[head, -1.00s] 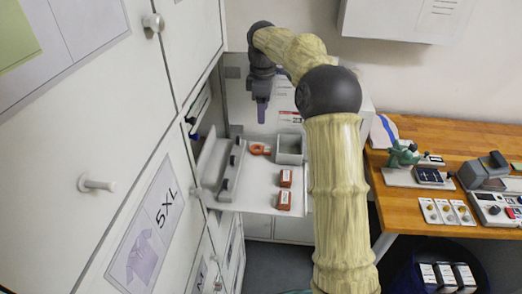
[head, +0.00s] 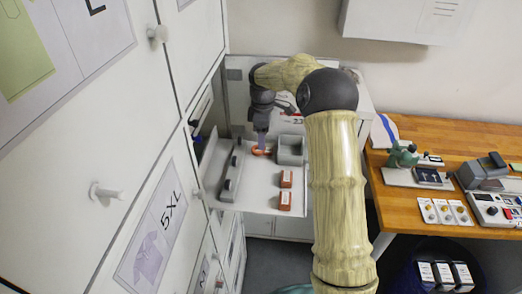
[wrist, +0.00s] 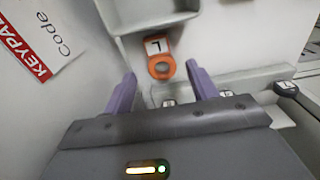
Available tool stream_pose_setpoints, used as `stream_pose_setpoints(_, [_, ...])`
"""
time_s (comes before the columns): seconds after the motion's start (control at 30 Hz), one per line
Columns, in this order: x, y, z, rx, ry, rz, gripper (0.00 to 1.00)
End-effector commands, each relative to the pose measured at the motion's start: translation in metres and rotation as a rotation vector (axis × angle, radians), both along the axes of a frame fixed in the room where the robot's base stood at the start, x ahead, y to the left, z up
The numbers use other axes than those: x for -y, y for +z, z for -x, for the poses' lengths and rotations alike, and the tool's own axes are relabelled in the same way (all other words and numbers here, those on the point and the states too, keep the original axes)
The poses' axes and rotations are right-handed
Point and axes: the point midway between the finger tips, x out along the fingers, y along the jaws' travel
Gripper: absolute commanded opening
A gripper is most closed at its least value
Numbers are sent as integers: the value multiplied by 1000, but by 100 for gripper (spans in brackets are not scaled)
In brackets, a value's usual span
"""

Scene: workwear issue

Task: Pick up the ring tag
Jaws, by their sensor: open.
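The ring tag (wrist: 161,66) is orange, with a round hole and a white label that looks like a 7 or an L. In the wrist view it lies on the white shelf surface just beyond and between my two purple fingertips. My gripper (wrist: 160,78) is open and nothing is between its fingers. In the head view my gripper (head: 261,142) points down at the ring tag (head: 266,151), which is partly hidden behind it. I cannot tell the exact height of the fingers above the tag.
A grey open bin (head: 290,150) stands right beside the tag. A grey divider rail (head: 232,172) runs along the left. A wooden workbench (head: 450,145) is at right.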

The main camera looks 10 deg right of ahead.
Motion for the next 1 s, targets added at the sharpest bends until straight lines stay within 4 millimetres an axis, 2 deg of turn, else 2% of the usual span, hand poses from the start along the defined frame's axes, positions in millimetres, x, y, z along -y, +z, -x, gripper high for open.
stream_pose_setpoints(0.17, [7, -21, 2, -7, -6, 1, 58])
stream_pose_setpoints(0.33, [5, -43, 1, -3, -2, 1, 58])
stream_pose_setpoints(0.87, [3, -46, 1, -1, 0, 2, 58])
stream_pose_setpoints(0.9, [3, -46, 1, -1, 0, 2, 56])
stream_pose_setpoints(1.0, [3, -46, 1, -1, 0, 2, 37])
